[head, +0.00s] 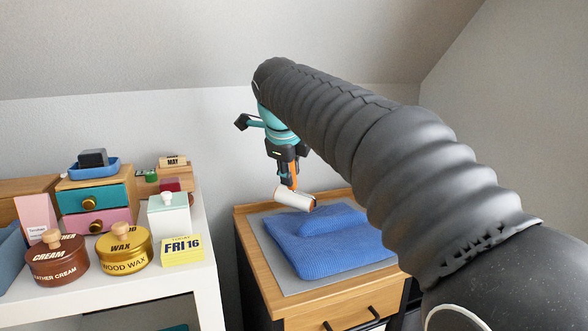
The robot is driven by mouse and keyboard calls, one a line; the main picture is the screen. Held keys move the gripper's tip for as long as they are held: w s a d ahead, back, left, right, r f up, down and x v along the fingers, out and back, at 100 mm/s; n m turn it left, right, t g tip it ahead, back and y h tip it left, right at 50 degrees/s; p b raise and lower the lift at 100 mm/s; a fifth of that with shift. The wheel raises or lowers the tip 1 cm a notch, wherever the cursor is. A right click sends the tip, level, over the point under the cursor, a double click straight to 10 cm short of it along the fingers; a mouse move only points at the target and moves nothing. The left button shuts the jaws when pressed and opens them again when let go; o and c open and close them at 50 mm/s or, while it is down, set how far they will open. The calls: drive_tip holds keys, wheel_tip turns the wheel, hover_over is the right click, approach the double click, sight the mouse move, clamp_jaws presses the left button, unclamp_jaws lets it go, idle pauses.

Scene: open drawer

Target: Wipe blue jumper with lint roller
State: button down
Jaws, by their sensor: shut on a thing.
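The blue jumper (322,247) lies folded on a grey mat (275,262) on top of a wooden cabinet, right of centre in the head view. The lint roller has a white roll (294,198) and an orange handle. My gripper (288,177) points down and is shut on the lint roller by its orange part. The white roll is at the jumper's upper left edge in the picture. I cannot tell whether it touches the fabric or hangs just above it. My dark, ribbed arm covers the right side of the view and hides part of the cabinet's right side.
The wooden cabinet (258,285) has a front drawer with a black handle (352,319). A white shelf (205,262) at left carries a wax tin (124,247), a leather cream tin (57,262), a yellow date block (182,251) and small drawers (95,201). A sloped wall stands behind.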

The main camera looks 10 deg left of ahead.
wheel_tip(320, 180, up, 3)
drive_tip(key=shift+w+d+f+p, duration=0.1)
drive_tip(key=shift+d+p, duration=0.05)
drive_tip(key=shift+p, duration=0.2)
wheel_tip(320, 180, up, 6)
drive_tip(key=p, duration=0.5)
drive_tip(key=shift+d+f, duration=0.1)
drive_tip(key=shift+f, duration=0.1)
